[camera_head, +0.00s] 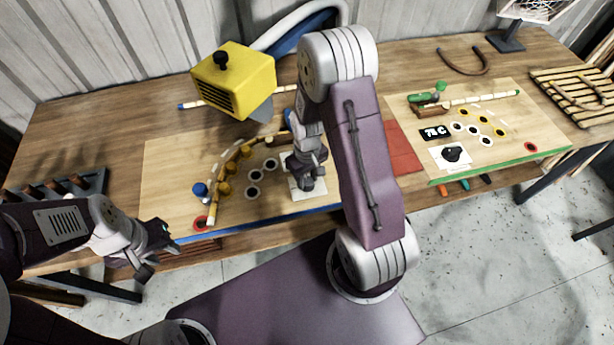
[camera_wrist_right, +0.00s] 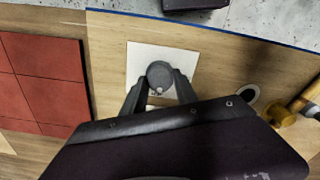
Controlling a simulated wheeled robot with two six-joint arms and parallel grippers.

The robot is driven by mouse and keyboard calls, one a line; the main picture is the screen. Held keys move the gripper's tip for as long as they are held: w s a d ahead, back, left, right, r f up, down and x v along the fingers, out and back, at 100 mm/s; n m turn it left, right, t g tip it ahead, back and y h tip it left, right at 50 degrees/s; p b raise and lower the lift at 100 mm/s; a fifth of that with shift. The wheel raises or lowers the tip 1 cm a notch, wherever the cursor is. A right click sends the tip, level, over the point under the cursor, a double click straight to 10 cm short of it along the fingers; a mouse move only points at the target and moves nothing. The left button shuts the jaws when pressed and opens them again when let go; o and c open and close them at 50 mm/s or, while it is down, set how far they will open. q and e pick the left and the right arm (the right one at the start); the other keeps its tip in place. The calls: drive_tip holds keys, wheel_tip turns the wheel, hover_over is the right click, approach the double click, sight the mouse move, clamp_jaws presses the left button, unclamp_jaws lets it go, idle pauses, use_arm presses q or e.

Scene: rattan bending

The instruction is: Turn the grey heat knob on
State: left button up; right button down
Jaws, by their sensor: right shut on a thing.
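The grey heat knob (camera_wrist_right: 159,74) sits on a white square plate (camera_wrist_right: 136,60) on the left wooden board. My right gripper (camera_wrist_right: 158,90) is shut on the knob, with one finger on each side of it. In the head view my right gripper (camera_head: 307,186) points down over the white plate (camera_head: 298,194) and hides the knob. My left gripper (camera_head: 155,253) is open and empty, in front of the table's front edge at the left.
A yellow heater (camera_head: 235,80) stands behind the left board. A curved cane runs past yellow pegs (camera_head: 222,189) left of my right gripper. Red tiles (camera_head: 401,148) lie between the boards. The right board has a black knob (camera_head: 452,154). A slatted rack (camera_head: 575,95) lies at the far right.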

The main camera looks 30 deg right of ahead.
sight(307, 181)
drive_tip(key=shift+m, duration=0.6)
drive_tip(key=c, duration=0.9)
unclamp_jaws()
drive_tip(key=shift+c, duration=0.2)
wheel_tip(307, 181, up, 9)
